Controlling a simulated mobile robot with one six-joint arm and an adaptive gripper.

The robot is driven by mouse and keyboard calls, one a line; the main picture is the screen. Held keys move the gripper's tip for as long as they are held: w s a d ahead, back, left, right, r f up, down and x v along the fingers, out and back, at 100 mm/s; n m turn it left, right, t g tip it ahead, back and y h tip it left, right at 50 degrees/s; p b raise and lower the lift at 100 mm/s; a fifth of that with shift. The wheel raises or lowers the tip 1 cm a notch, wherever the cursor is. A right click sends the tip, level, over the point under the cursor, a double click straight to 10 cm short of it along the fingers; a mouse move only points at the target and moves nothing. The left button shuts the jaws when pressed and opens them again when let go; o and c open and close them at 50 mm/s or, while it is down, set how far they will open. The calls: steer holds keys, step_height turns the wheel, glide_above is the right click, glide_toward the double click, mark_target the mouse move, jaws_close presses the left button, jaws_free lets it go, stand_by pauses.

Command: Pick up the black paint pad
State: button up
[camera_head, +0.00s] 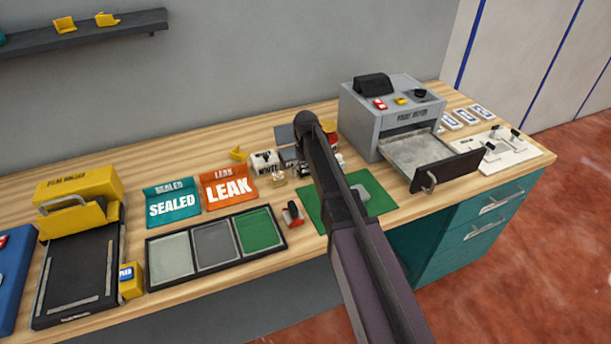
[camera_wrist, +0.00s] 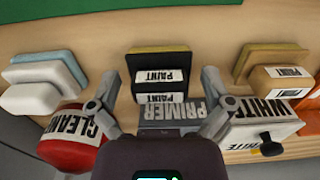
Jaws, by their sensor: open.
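The black paint pad (camera_wrist: 159,86) is at the centre of the wrist view, with a dark yellow-edged base and white labels reading PAINT. My gripper (camera_wrist: 160,88) is open, with one finger on each side of the pad and visible gaps between. I cannot tell the height of the fingertips over it. In the head view my arm hides the gripper and most of the things around it, and I cannot make out the black pad there.
In the wrist view a white pad (camera_wrist: 45,82) stands left and a tan pad (camera_wrist: 278,76) right. A grey PRIMER box (camera_wrist: 170,116), red cleaner can (camera_wrist: 72,145) and WHITE box (camera_wrist: 262,126) crowd close by. A green mat (camera_head: 315,204) lies in front.

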stand_by(0.6)
steer(key=c, duration=0.8)
